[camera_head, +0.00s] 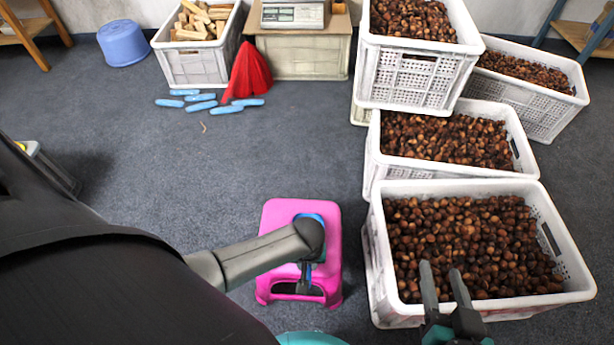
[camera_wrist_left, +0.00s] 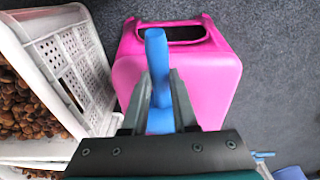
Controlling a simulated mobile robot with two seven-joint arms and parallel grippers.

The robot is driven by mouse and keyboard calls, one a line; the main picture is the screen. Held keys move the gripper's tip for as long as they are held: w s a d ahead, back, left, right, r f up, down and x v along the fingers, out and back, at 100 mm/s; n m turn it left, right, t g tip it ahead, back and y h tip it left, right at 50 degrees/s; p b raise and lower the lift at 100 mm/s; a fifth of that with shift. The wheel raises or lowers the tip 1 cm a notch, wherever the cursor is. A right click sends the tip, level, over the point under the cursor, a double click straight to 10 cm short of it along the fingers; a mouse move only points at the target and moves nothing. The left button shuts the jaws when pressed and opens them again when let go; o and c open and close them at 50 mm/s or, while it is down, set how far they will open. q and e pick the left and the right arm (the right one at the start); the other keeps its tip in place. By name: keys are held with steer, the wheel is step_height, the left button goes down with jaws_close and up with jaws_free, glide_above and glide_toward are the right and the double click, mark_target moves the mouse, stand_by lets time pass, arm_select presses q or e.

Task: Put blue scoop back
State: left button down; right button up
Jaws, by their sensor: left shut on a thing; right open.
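The blue scoop (camera_wrist_left: 157,60) is between the fingers of my left gripper (camera_wrist_left: 160,95) in the left wrist view, and the gripper is shut on its handle. In the head view my left gripper is over the pink stool (camera_head: 272,225), with my arm hiding most of the scoop. I cannot tell whether the scoop touches the stool. My right gripper (camera_head: 443,275) is open and empty at the front chestnut crate (camera_head: 455,188).
More white crates of chestnuts stand behind the front one, such as the middle crate (camera_head: 372,165). A red bag (camera_head: 247,75) and several blue pieces (camera_head: 200,106) lie on the floor at the back. A blue tub (camera_head: 123,45) stands at the back left.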

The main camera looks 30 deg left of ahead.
arm_select(q)
steer(key=c, duration=0.7)
jaws_free()
steer(key=shift+f, duration=0.15)
